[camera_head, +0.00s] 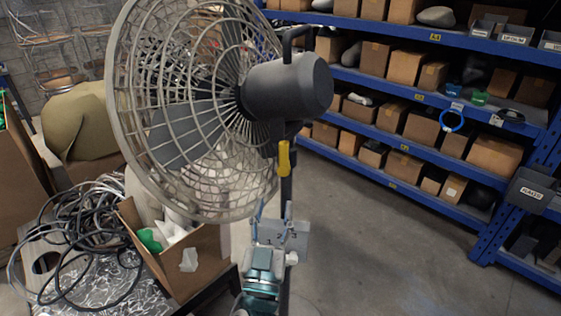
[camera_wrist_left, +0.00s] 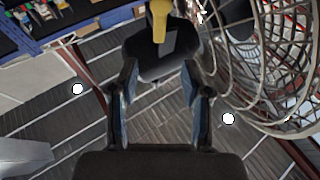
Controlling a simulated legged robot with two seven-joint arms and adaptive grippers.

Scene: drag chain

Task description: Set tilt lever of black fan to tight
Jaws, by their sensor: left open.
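The black fan has a dark motor housing (camera_head: 288,87) and a round pale wire cage, tilted toward the upper left in the head view. Its yellow tilt lever (camera_head: 283,157) hangs below the housing beside the dark pole. My left gripper (camera_head: 273,210) is below the lever, fingers pointing up at it. In the left wrist view the two fingers of my left gripper (camera_wrist_left: 159,75) stand apart with nothing between them. The yellow lever (camera_wrist_left: 160,20) is beyond the fingertips, near the top centre, in front of a dark fan part. My right gripper is not in view.
Blue shelves (camera_head: 400,90) with boxes stand at the back right. A cardboard box (camera_head: 190,262) and a heap of cables (camera_head: 75,240) lie on a table at the lower left, close to the cage. The grey floor (camera_head: 400,250) to the right is clear.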

